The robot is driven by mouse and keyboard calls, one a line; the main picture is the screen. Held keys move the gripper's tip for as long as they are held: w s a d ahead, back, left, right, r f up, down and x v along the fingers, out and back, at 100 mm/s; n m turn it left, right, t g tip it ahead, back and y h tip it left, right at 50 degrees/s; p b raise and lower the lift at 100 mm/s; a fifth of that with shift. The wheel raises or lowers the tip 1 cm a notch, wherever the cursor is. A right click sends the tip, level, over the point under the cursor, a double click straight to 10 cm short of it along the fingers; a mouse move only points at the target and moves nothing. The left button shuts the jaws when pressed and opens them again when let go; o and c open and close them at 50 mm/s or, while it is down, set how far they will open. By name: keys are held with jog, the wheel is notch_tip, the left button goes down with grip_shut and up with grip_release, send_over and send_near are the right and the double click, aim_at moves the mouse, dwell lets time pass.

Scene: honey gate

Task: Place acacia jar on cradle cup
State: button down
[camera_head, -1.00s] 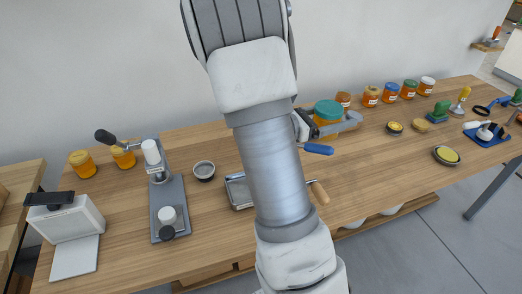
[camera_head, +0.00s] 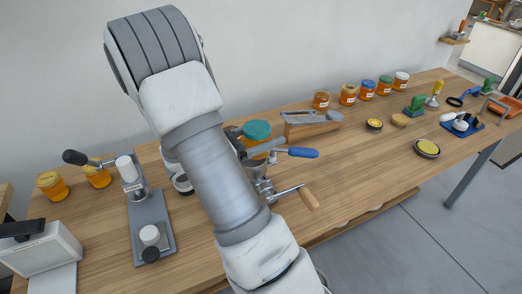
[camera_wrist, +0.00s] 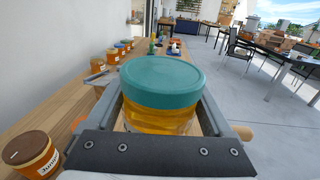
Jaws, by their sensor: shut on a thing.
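The jar with a teal lid and amber honey (camera_head: 257,130), likely the acacia jar, is held above the bench. It appears upright and fills the middle of the wrist view (camera_wrist: 163,85). My gripper (camera_wrist: 162,105) is shut around its sides, one finger on each side. My arm hides much of the gripper in the head view. A small dark cup with a pale rim (camera_head: 182,183) stands left of my arm, partly hidden by it. I cannot tell whether it is the cradle cup. A metal device with a crank and wooden handle (camera_head: 309,199) stands below the held jar.
A blue handle (camera_head: 303,153) sticks out beside the held jar. A wooden block (camera_head: 310,129) and several honey jars (camera_head: 348,94) stand along the wall. A lever press (camera_head: 150,215) and two amber jars (camera_head: 53,186) are left. The bench right of the crank is clear.

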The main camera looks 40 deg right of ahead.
jog(key=shift+w+a+f, duration=0.25)
jog(key=shift+a+f, duration=0.1)
jog(key=shift+a, duration=0.2)
jog(key=shift+f+b, duration=0.4)
jog(key=shift+f, duration=1.55)
jog(key=shift+f, duration=0.1)
grip_release()
jog(key=shift+f, duration=0.1)
